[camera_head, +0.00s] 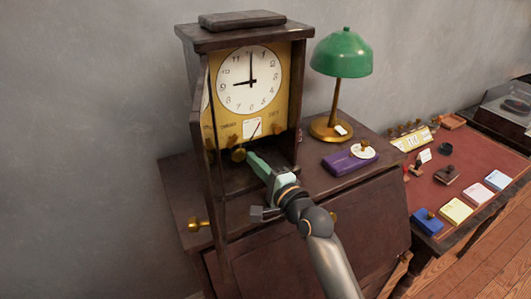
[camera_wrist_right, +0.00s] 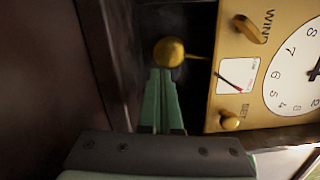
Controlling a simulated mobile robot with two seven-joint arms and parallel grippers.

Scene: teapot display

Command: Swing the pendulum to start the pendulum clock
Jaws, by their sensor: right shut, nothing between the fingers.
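The pendulum clock (camera_head: 252,78) has a dark wooden case and a white dial with the hands near nine o'clock. The round brass pendulum bob (camera_head: 238,155) hangs below the dial, low in the open front of the case. In the right wrist view the bob (camera_wrist_right: 169,52) is just beyond my fingertips. My right gripper (camera_head: 252,157) reaches into the case with its green fingers shut and empty, just right of the bob. The fingers also show in the right wrist view (camera_wrist_right: 160,73). I cannot tell whether they touch the bob. My left gripper is not in view.
The case side walls and floor are close around my right gripper. A green lamp (camera_head: 341,55) and a purple box (camera_head: 350,160) stand right of the clock. A red-topped desk (camera_head: 465,155) with stamps and coloured pads is farther right.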

